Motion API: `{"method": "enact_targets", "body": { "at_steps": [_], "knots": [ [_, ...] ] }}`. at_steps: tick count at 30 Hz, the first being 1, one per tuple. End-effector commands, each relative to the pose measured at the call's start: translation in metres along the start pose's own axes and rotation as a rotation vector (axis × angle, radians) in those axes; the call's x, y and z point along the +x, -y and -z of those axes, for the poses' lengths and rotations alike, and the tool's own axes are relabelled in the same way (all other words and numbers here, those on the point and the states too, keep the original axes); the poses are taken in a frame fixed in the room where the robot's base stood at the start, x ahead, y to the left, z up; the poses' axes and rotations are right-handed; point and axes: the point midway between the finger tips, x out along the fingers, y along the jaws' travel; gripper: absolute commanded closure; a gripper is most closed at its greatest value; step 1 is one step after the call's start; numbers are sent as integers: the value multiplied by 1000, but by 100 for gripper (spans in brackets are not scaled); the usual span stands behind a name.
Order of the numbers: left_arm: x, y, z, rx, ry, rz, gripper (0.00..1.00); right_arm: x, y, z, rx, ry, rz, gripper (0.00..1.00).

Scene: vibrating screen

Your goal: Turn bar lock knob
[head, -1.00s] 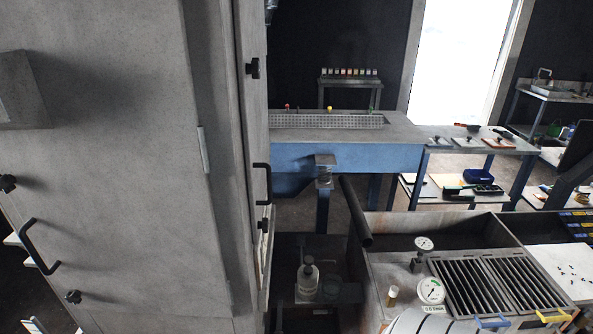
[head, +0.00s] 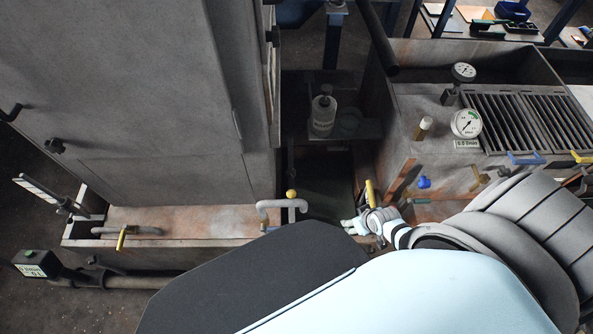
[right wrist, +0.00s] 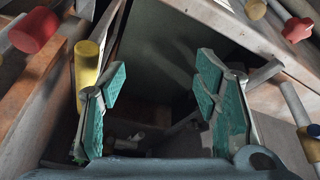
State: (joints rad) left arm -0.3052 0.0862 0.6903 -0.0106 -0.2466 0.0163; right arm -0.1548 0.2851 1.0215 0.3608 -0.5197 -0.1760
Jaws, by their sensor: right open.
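My right gripper (head: 372,224) reaches in from the right in the head view, low between the grey cabinet and the gauge housing. In the right wrist view its green-padded fingers (right wrist: 160,95) are spread with nothing between them. A yellow cylindrical handle (right wrist: 88,66) stands just left of the left finger. A red round knob (right wrist: 33,30) is at upper left and a red star-shaped knob (right wrist: 298,28) at upper right, both apart from the fingers. I cannot tell which part is the bar lock knob. My left gripper is not in view.
The grey cabinet (head: 125,100) stands left. Pipes with a yellow ball end (head: 291,194) lie at its base. The gauge housing (head: 410,115) with slatted grilles is at right. A pump bottle (head: 322,114) stands behind. A dark gap lies beyond the fingers.

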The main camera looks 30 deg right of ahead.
Motion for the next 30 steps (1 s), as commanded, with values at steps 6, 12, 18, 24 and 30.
{"method": "enact_targets", "body": {
  "at_steps": [6, 12, 18, 24, 30],
  "knots": [
    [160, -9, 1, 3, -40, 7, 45, 69, -2, 131, -114, -255, 145, 44],
    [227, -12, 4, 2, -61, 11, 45, 49, 28, 187, -299, -394, 275, 44],
    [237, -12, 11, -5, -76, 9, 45, 38, 42, 200, -363, -427, 315, 44],
    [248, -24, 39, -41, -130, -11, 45, 72, 57, 214, -359, -428, 317, 44],
    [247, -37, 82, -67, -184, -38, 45, 118, 76, 231, -359, -426, 316, 44]
  ]
}}
